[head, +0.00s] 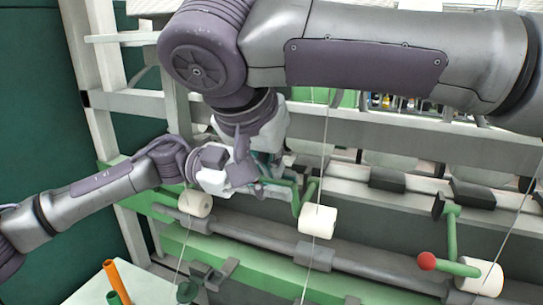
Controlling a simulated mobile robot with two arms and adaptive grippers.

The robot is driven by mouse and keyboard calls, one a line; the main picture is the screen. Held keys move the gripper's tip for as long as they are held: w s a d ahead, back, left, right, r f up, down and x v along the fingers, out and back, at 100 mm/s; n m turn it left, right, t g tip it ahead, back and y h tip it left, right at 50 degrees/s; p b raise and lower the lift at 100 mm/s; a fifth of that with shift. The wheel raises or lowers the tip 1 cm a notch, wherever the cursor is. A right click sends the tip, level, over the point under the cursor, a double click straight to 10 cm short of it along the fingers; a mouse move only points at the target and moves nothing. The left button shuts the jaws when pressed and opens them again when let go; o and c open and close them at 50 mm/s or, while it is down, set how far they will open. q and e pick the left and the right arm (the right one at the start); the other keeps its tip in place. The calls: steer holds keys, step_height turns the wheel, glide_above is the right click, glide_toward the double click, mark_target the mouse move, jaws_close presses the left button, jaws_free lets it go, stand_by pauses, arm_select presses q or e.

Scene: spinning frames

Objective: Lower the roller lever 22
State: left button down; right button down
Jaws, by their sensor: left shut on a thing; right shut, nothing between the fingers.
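Three white rollers on green levers show along the machine. The left roller (195,204) is just below my grippers, and its lever is mostly hidden by them. The middle roller (317,221) has a bent green lever (296,200) beside it. The right roller (484,277) has a green lever (451,235) and a red knob (427,261). Which one is number 22 cannot be read. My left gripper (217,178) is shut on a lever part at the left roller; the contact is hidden. My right gripper (254,187) is shut and empty, close beside it.
A grey bar (365,262) and a green rail (255,262) run below the rollers. Thin threads pass near the rollers. Dark blocks (388,180) sit on the ledge behind. Orange and green tubes (113,278) stand at lower left. My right arm covers the upper view.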

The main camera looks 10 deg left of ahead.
arm_select(q)
steer(key=shift+s+r, duration=0.1)
steer(key=shift+r, duration=0.2)
arm_select(e)
steer(key=shift+s+a+f+t, duration=0.15)
steer(key=shift+s+f, duration=0.1)
steer(key=shift+f, duration=0.25)
steer(key=shift+s+d+f+t, duration=0.15)
steer(key=shift+s+f, duration=0.1)
steer(key=shift+f, duration=0.25)
steer(key=shift+a+f, duration=0.1)
steer(key=shift+a, duration=0.05)
arm_select(q)
steer(key=c, duration=1.2)
jaws_free()
steer(key=shift+o, duration=0.2)
arm_select(e)
steer(key=shift+w, duration=0.1)
